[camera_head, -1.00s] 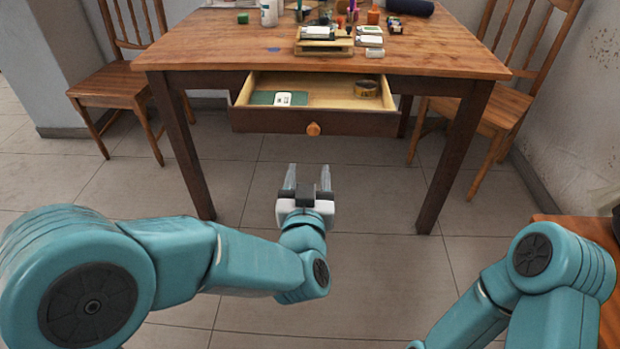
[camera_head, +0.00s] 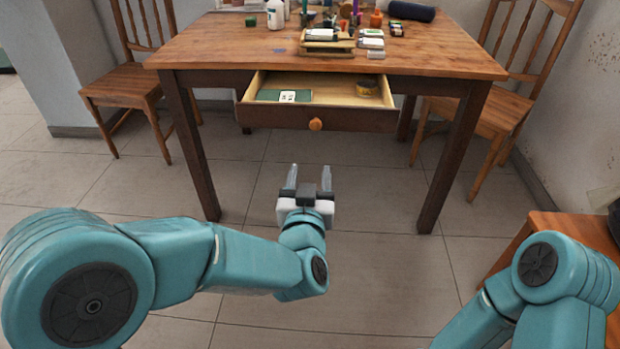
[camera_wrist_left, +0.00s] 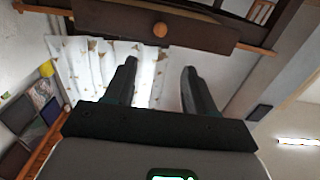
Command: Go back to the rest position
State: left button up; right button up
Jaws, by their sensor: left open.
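My left gripper (camera_head: 309,180) is open and empty in the head view. It hangs in front of the table, below and in front of the open drawer (camera_head: 370,121), touching nothing. Its two fingers (camera_wrist_left: 160,85) show apart in the left wrist view, with the drawer's front and round knob (camera_wrist_left: 160,30) beyond them. My right arm shows at the lower right of the head view; its gripper is out of the picture.
The wooden table (camera_head: 220,45) holds bottles, a small rack and other items. Chairs stand at left (camera_head: 128,85) and right (camera_head: 490,110). A wooden surface (camera_head: 560,232) is at right.

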pick_arm(q)
jog(key=shift+r, duration=0.1)
pick_arm(e)
jog(key=shift+r, duration=0.1)
